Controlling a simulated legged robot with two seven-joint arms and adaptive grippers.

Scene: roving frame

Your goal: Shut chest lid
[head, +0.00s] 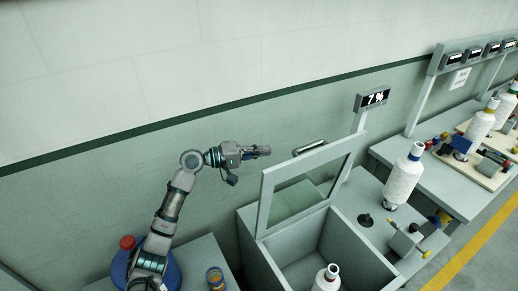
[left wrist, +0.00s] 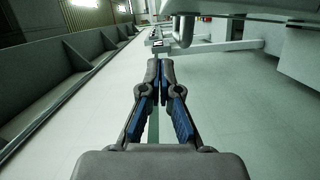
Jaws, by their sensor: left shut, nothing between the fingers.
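The chest (head: 256,255) is a grey box at the lower middle of the head view. Its lid (head: 265,205), a grey frame with a clear pane, stands raised and open at the back of the chest. A metal cylindrical bar (head: 310,147) shows at the lid's top edge. My left gripper (head: 264,151) is shut and empty, just left of the lid's upper left corner and apparently apart from it. Its closed blue-padded fingers show in the left wrist view (left wrist: 160,75). My right gripper is in neither view.
A white spool (head: 327,279) stands at the chest's near side, partly cut off. Another spool (head: 404,178) stands on the bench to the right. A display reading 7 % (head: 376,98) is behind the chest. A blue container with a red cap (head: 128,243) is beside my left arm.

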